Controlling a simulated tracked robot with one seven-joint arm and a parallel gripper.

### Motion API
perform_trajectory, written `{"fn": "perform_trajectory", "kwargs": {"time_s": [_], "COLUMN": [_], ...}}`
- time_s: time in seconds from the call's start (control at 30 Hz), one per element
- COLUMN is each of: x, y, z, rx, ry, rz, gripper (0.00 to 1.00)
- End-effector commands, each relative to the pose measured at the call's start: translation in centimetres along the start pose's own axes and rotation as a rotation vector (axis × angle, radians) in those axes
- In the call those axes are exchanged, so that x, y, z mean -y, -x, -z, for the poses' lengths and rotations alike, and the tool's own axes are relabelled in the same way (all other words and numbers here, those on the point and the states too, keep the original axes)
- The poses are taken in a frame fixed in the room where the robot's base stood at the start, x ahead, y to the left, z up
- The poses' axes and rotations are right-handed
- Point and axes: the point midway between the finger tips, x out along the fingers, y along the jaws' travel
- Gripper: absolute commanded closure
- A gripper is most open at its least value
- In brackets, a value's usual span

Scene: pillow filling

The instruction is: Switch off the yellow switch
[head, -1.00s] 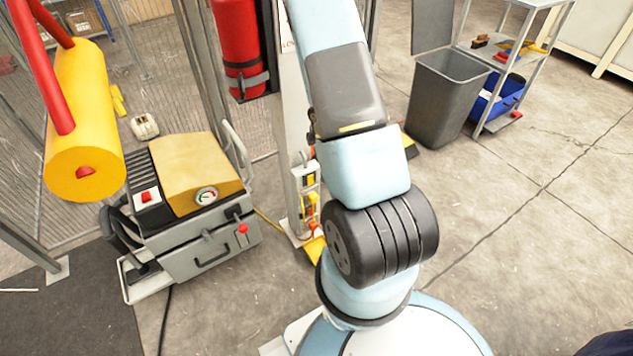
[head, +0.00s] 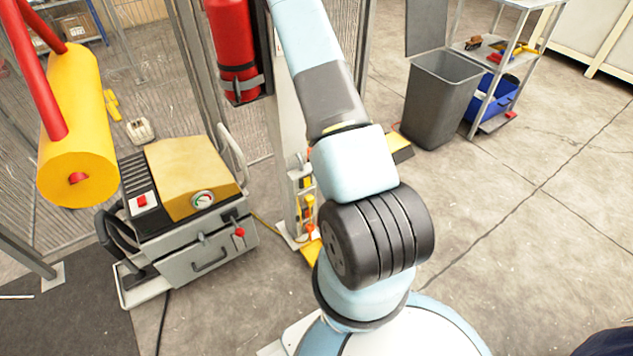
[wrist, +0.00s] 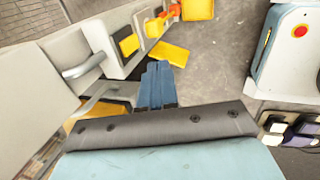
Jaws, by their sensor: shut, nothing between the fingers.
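My gripper (wrist: 157,68) shows in the wrist view as blue fingers closed together, with nothing between them. A pale upright panel lies ahead and to its left. The panel bears a yellow square (wrist: 128,45) with a dark surround and a smaller yellow-orange part (wrist: 155,27) further up. I cannot tell for certain which is the yellow switch or how it is set. The fingertips are near a yellow flat piece (wrist: 172,53); contact is unclear. In the head view, yellow parts (head: 309,201) show on a pale post (head: 290,160), partly behind my arm. My gripper is outside that view.
A grey machine with a yellow top (head: 190,180) and a yellow roller with red bars (head: 80,130) stand at left. A red extinguisher (head: 233,45) hangs behind. A grey bin (head: 440,95) and shelf stand at back right. Floor at right is clear.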

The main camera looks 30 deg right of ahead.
Motion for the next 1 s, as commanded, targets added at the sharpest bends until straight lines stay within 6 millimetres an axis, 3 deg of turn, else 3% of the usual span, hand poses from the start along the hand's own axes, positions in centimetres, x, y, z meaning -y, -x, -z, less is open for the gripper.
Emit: {"fn": "perform_trajectory", "kwargs": {"time_s": [0.73, 1.0], "x": [0.1, -2.9], "y": [-9.8, -11.1], "z": [0.0, 0.0], "rx": [-0.001, 0.0], "ry": [0.0, 0.0], "rz": [0.002, 0.0], "gripper": [1.0, 1.0]}}
